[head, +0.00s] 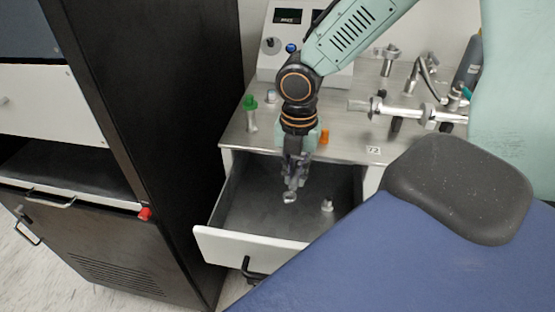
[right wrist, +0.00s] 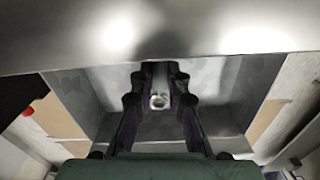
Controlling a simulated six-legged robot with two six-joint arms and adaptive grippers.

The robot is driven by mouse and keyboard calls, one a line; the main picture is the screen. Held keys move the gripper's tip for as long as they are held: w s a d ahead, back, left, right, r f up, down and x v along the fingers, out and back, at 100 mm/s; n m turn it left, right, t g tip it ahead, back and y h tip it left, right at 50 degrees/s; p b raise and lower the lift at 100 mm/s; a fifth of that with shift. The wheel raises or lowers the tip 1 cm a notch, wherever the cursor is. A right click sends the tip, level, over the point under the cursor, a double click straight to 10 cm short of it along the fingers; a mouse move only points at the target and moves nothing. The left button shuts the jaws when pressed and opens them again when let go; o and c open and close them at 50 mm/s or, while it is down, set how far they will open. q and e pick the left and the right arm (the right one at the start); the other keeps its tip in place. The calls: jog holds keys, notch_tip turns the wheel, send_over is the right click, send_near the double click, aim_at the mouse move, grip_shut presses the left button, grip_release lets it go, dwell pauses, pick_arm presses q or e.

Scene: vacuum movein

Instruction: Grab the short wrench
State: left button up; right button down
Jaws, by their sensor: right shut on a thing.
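My right gripper (head: 293,180) points down into the open drawer from above. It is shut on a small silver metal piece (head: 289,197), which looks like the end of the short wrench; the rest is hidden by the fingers. In the right wrist view the silver end (right wrist: 160,101) shows between the two dark fingers of my right gripper (right wrist: 160,88). Another small silver part (head: 327,205) stands in the drawer to the right of the gripper. My left gripper is not in view.
The drawer (head: 250,244) has a white front and grey inside, under a metal worktop (head: 350,143). The worktop holds a green-capped fitting (head: 250,113), an orange part (head: 325,136) and silver vacuum pipes (head: 405,110). A black cabinet (head: 185,130) stands close at left.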

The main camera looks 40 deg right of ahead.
jog(key=s+d+p, duration=0.1)
jog(key=s+p, duration=0.1)
jog(key=p, duration=0.1)
jog(key=s+d+p, duration=0.2)
jog(key=p, duration=0.1)
jog(key=s+d+p, duration=0.2)
jog(key=p, duration=0.1)
jog(key=shift+d+r, duration=0.2)
jog(key=shift+r, duration=0.05)
jog(key=shift+s+d+f+p, duration=0.15)
jog(key=shift+s+d+p, duration=0.35)
jog(key=shift+p, duration=0.7)
